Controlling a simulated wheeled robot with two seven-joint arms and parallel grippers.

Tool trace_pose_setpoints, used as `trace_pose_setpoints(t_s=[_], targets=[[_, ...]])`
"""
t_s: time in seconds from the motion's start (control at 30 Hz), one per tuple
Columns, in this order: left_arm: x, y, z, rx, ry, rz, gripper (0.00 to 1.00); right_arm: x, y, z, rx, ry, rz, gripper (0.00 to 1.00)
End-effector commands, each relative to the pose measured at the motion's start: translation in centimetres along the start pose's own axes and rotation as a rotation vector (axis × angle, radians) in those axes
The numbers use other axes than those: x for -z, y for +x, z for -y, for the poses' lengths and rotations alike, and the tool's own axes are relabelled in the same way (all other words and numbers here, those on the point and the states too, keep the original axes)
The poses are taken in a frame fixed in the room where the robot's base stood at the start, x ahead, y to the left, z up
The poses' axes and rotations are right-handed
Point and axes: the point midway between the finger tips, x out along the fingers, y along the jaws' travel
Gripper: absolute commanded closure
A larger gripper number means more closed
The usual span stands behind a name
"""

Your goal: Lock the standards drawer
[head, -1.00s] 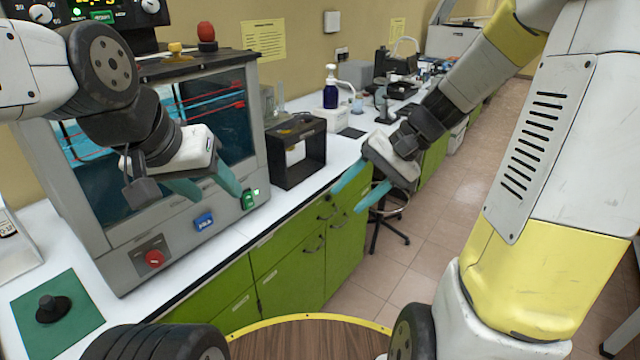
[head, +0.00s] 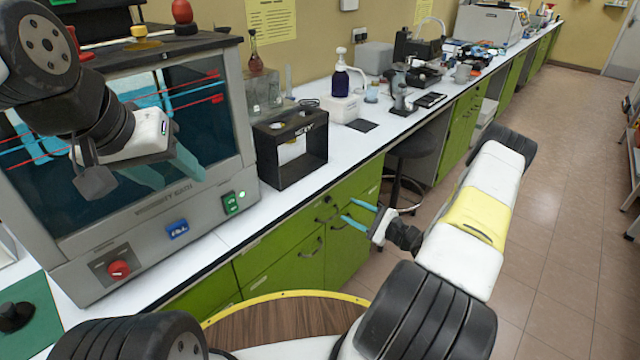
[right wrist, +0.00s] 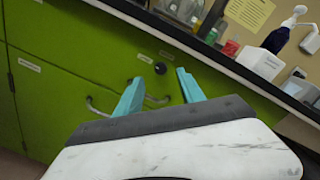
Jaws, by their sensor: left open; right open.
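A green drawer front (head: 354,186) sits under the white bench top, with a small dark round lock (head: 327,200) on it. In the right wrist view the lock (right wrist: 160,68) shows just beyond my fingertips, beside a small pale label too blurred to read. A drawer handle shows partly behind the fingers. My right gripper (head: 348,210) is open and empty, pointing at the drawer front; its fingertips (right wrist: 160,77) appear apart from the lock. My left gripper (head: 172,178) is open and empty in front of the grey machine at left.
The grey machine (head: 150,226) with a red knob stands on the bench at left. A black frame stand (head: 272,165), a blue pump bottle (head: 341,85) and several instruments stand further along. Other green cabinet doors (head: 270,262) are below. A stool (head: 412,148) stands right of the drawer; the floor beyond is clear.

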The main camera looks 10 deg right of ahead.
Motion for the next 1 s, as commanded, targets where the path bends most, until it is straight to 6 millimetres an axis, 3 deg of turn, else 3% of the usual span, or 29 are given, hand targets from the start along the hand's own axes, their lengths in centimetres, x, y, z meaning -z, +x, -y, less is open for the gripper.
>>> trace_pose_setpoints(t_s=[0.17,0.4,0.6,0.93,1.0], targets=[[0.0,0.0,0.0,0.0,0.0,0.0,0.47,0.6,0.9,-0.2,0.019,0.009,-0.009,0.54],[0.0,0.0,0.0,0.0,0.0,0.0,0.47,0.6,4.8,-0.2,0.016,0.008,-0.007,0.54],[0.0,0.0,0.0,0.0,0.0,0.0,0.47,0.6,7.0,-0.1,0.017,0.008,-0.008,0.54],[0.0,0.0,0.0,0.0,0.0,0.0,0.47,0.7,7.6,-0.1,0.017,0.009,-0.01,0.54],[0.0,0.0,0.0,0.0,0.0,0.0,0.47,0.7,7.6,-0.1,0.017,0.009,-0.01,0.64]])
